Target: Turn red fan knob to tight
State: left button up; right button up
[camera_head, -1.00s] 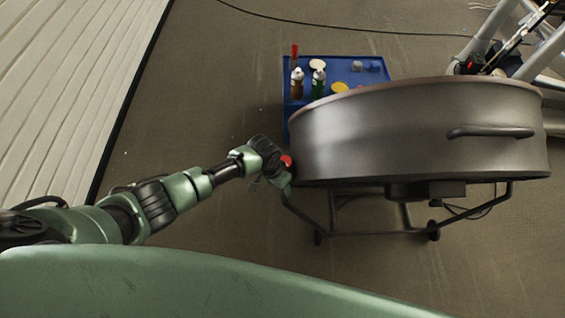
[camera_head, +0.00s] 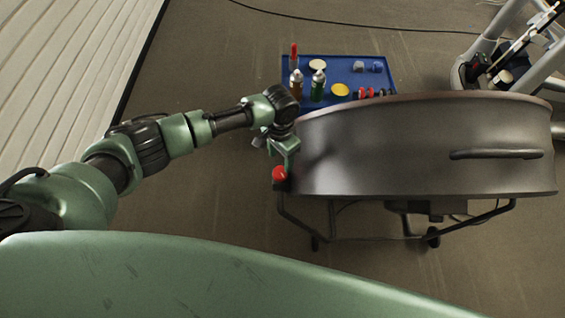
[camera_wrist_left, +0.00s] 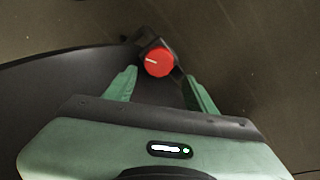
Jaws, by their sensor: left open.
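The red fan knob (camera_head: 279,173) is on the left side of the large dark drum fan (camera_head: 400,150), on a small black mount. In the left wrist view the knob (camera_wrist_left: 157,62) shows a white mark pointing left. My left gripper (camera_head: 284,150) is just above the knob in the head view. In the left wrist view its two green fingers (camera_wrist_left: 158,84) are open, with the knob beyond and between their tips, apart from them as far as I can tell. My right gripper is not in view.
A blue tray table (camera_head: 340,72) with spray cans, tins and small items stands behind the fan. The fan rests on a wheeled tube frame (camera_head: 372,238). Grey metal tubing (camera_head: 510,50) stands at the upper right. The floor left of the fan is clear.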

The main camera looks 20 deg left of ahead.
aim_at(281, 171)
pick_arm(q)
jog(key=f, duration=0.6)
jog(key=shift+s+f+b, duration=0.1)
jog(key=shift+s+b, duration=0.2)
jog(key=shift+f, duration=0.25)
jog(key=c, duration=1.1)
jog(key=shift+o, duration=0.2)
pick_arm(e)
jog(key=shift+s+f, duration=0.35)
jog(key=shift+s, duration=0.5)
pick_arm(q)
jog(key=shift+m, duration=0.5)
jog(key=shift+w+m, duration=0.1)
jog(key=shift+m, duration=2.4)
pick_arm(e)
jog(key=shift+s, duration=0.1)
